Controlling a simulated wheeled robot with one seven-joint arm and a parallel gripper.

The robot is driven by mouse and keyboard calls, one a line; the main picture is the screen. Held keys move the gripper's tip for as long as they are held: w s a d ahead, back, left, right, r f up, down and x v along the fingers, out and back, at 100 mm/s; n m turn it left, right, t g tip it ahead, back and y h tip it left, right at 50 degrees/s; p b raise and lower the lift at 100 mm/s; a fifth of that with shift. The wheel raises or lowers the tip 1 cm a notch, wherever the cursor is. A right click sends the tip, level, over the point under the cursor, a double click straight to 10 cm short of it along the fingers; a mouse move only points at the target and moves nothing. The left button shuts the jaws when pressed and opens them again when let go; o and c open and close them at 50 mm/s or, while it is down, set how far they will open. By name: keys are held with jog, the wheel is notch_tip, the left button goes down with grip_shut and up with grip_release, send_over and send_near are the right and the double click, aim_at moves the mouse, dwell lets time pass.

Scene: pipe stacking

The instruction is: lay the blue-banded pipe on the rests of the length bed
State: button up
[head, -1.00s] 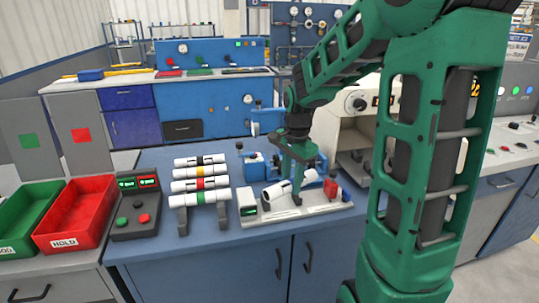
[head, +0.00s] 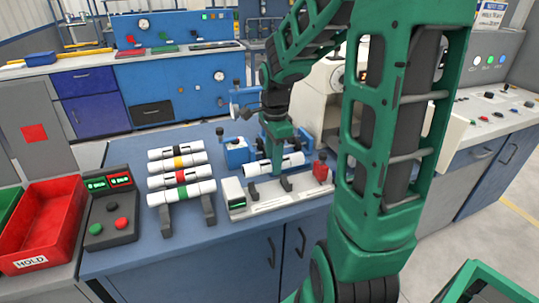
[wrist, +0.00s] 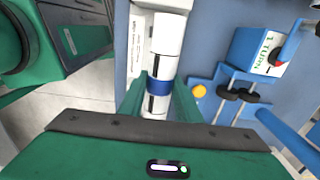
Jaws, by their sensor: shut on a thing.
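The blue-banded pipe (wrist: 166,36) is white, and its blue band (wrist: 159,87) shows between my fingers in the wrist view. My gripper (wrist: 159,98) is shut on it around the band. In the head view the same pipe (head: 257,168) lies roughly level, lengthwise along the length bed (head: 268,207), with my gripper (head: 277,152) on it from above. The bed is pale, with a small display at its left end, dark rests (head: 287,184) and a red block (head: 320,172) at its right end. I cannot tell whether the pipe touches the rests.
Left of the bed, a rack (head: 208,208) holds several white pipes with black, yellow, red and green bands. A button box (head: 112,215) and a red HOLD tray (head: 72,222) stand farther left. Blue fixtures (head: 237,152) stand close behind the bed.

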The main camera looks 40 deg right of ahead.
send_over(273, 190)
jog(key=shift+d+f, duration=0.1)
jog(key=shift+f, duration=2.7)
jog(key=shift+f, duration=0.4)
jog(key=o, duration=1.2)
jog(key=shift+c, duration=0.2)
notch_tip(273, 190, up, 11)
jog(key=shift+f, duration=0.15)
jog(key=shift+s, duration=0.1)
jog(key=s+n, duration=1.4)
jog(key=s, duration=0.6)
jog(key=shift+s+a+n, duration=0.35)
jog(key=shift+a+n, duration=0.05)
jog(key=shift+a, duration=0.05)
